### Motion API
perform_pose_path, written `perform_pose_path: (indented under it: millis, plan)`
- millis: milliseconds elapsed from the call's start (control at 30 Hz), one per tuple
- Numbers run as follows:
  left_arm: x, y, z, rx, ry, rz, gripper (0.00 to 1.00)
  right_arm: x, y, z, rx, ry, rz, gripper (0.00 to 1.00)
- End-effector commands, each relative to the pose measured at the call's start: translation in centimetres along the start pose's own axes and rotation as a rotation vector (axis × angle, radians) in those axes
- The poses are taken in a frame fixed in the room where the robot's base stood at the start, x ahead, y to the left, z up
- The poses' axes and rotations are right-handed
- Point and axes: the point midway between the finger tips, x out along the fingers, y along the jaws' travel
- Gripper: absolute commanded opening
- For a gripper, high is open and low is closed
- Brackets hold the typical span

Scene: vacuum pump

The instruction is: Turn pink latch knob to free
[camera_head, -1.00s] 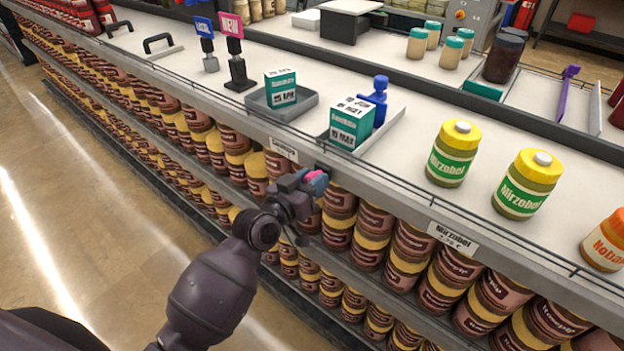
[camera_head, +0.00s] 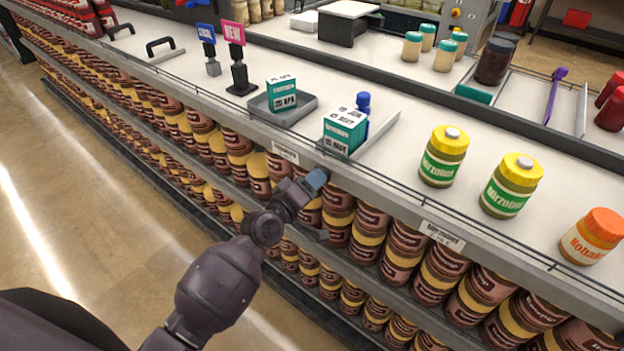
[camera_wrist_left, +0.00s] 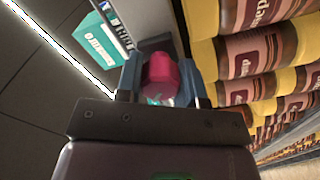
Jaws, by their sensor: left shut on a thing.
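The pink latch knob (camera_wrist_left: 160,76) shows in the left wrist view, between the two fingers of my left gripper (camera_wrist_left: 160,88). The fingers are shut on it, one at each side. In the head view my left gripper (camera_head: 311,186) reaches the front edge of the shelf, just below the tray with the teal box. There its blue-grey fingertip hides the knob. Most of the latch behind the knob is hidden. My right gripper is not in view.
A teal box (camera_head: 345,131) stands in a grey tray (camera_head: 384,126) above the gripper, with a blue knobbed thing (camera_head: 363,105) behind it. Mirzobel jars (camera_head: 443,157) stand to the right. Rows of brown jars (camera_head: 338,215) fill the shelf below, close beside my gripper.

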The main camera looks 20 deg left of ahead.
Motion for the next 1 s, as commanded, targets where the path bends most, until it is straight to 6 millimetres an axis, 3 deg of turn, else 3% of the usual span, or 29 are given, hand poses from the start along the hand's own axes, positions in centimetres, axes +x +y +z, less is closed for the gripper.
perform_pose_path:
  millis: [400, 700, 1000]
  plan:
    - [0.0, 0.1, -0.1, -0.386, 0.003, 0.002, 0.12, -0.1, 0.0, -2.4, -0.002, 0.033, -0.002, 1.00]
    - [0.0, 0.0, -0.1, -0.595, 0.003, 0.001, 0.12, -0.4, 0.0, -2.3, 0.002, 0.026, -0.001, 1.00]
    - [0.0, 0.0, -0.1, -0.698, 0.003, 0.001, 0.12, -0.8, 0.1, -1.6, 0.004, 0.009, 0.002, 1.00]
